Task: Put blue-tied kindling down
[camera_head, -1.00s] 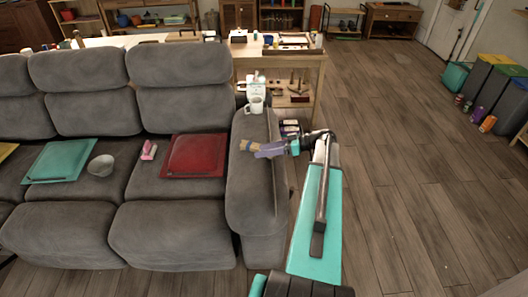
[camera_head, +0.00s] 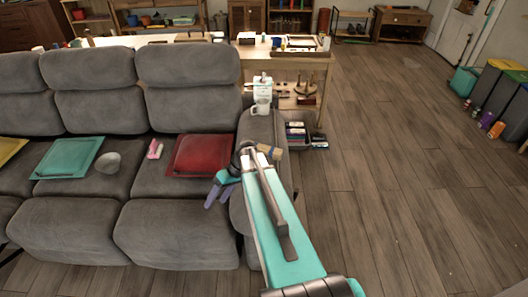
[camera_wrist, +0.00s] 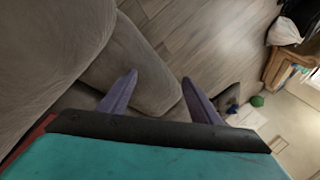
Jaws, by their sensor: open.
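The kindling bundle (camera_head: 273,151) is a small tan bunch lying on top of the grey sofa armrest. Part of it is hidden behind my arm, and I cannot make out its blue tie. My gripper (camera_head: 215,197) is left of and nearer than the bundle, above the sofa's right seat beside the armrest. Its purple fingers are spread. In the wrist view my gripper (camera_wrist: 158,82) has nothing between its fingers, and the bundle does not show there.
A pale mug (camera_head: 261,108) and a white carton (camera_head: 262,89) stand at the armrest's far end. A red tray (camera_head: 199,156), a pink item (camera_head: 155,150), a grey bowl (camera_head: 108,162) and a teal tray (camera_head: 67,158) lie on the seats. The floor (camera_head: 400,180) at right is clear.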

